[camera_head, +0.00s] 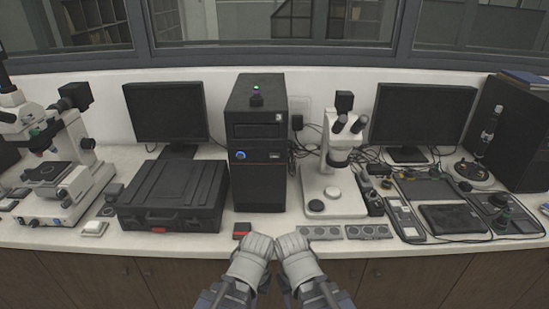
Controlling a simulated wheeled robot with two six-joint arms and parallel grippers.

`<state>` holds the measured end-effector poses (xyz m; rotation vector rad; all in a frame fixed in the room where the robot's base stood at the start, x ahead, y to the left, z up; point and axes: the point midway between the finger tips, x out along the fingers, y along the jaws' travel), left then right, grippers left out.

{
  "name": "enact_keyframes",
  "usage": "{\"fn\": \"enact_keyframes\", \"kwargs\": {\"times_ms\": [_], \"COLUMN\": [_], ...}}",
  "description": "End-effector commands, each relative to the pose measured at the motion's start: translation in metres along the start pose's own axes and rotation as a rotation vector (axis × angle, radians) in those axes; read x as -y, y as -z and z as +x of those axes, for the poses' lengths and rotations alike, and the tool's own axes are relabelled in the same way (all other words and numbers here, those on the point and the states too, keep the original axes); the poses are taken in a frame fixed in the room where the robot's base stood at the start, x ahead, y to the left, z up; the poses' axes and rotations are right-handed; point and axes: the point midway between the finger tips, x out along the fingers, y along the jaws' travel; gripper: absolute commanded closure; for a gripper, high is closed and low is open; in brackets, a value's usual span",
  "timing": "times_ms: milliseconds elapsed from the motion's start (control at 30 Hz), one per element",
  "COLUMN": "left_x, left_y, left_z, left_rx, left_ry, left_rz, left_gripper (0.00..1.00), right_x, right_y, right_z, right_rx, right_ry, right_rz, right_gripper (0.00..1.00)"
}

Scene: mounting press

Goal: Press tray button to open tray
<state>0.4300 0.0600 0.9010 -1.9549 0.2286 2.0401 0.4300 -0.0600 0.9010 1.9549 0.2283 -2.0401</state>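A black tower-like box (262,185) stands upright at the middle of the bench, with drive-like panels on its front. A round blue-lit button (240,155) is at the left of its front face. No opened tray shows on it, and I cannot tell which part is the tray button. My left gripper (259,242) and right gripper (291,242) are light grey and glove-like. They are side by side at the bench's front edge, below and in front of the box, apart from it. I see nothing held, but their finger opening is unclear.
A black case (172,195) lies left of the box, and a small red-topped block (241,230) sits by my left gripper. A white microscope (335,180) is to the right. Small grey panels (368,231) line the right front edge.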

Motion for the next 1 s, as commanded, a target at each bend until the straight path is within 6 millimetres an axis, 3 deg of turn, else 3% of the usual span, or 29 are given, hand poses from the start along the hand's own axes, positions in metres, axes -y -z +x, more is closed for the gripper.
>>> {"fn": "enact_keyframes", "kwargs": {"times_ms": [867,1000], "left_x": [0.000,-0.002], "left_y": [0.000,0.013], "left_z": [0.000,-0.011], "left_rx": [-0.001,-0.044], "left_ry": [-0.001,-0.038], "left_rz": [-0.001,-0.055], "left_gripper": [1.00,1.00], "right_x": [0.000,-0.001], "right_y": [0.000,-0.001], "right_z": [0.000,-0.011], "right_rx": [0.000,0.000], "right_ry": [0.000,0.000], "right_rz": [0.000,0.000], "right_gripper": [0.50,0.50]}}
